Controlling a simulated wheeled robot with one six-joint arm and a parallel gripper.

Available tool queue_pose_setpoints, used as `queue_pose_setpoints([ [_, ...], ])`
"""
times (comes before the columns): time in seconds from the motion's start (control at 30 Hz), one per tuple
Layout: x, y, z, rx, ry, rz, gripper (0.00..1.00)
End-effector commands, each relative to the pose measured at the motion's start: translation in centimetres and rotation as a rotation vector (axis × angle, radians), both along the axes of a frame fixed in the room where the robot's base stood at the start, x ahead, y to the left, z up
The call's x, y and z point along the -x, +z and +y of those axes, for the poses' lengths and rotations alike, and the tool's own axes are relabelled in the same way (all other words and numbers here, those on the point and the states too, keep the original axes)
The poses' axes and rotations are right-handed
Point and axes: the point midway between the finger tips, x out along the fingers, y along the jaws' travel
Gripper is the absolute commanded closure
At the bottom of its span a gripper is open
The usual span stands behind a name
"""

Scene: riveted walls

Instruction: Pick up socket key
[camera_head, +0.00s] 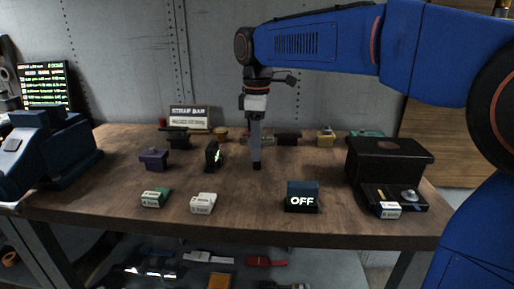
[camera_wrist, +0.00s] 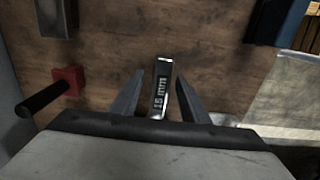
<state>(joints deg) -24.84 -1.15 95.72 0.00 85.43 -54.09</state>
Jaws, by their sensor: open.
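A metal piece marked "15 mm" (camera_wrist: 160,90), which looks like the socket key, shows in the middle of the wrist view. It lies between the two fingers of my gripper (camera_wrist: 160,97), with narrow gaps on both sides. In the head view my gripper (camera_head: 256,166) points straight down at the middle of the wooden table (camera_head: 250,196). My gripper is open. I cannot make out the marked piece in the head view.
A dark blue "OFF" box (camera_head: 302,195) stands front right of my gripper. A black stand with a green light (camera_head: 213,155) is left. Small white-labelled blocks (camera_head: 203,203) lie in front. A black machine (camera_head: 389,160) stands right. A red block with a black handle (camera_wrist: 68,80) shows in the wrist view.

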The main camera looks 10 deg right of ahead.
Motion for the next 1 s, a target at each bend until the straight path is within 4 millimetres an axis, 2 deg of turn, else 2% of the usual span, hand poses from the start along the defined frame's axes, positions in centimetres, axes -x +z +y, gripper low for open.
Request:
queue_pose_setpoints([
  [0.2,0.0,-2.0,0.0,0.0,0.0,0.001,0.59],
  [0.43,0.0,-2.1,0.0,0.0,0.0,0.0,0.59],
  [0.47,0.0,-2.1,0.0,0.0,0.0,0.0,0.61],
  [0.6,0.0,-2.1,0.0,0.0,0.0,0.0,0.95],
  [0.63,0.0,-2.1,0.0,0.0,0.0,0.0,1.0],
  [1.0,0.0,-2.1,0.0,0.0,0.0,0.0,1.0],
])
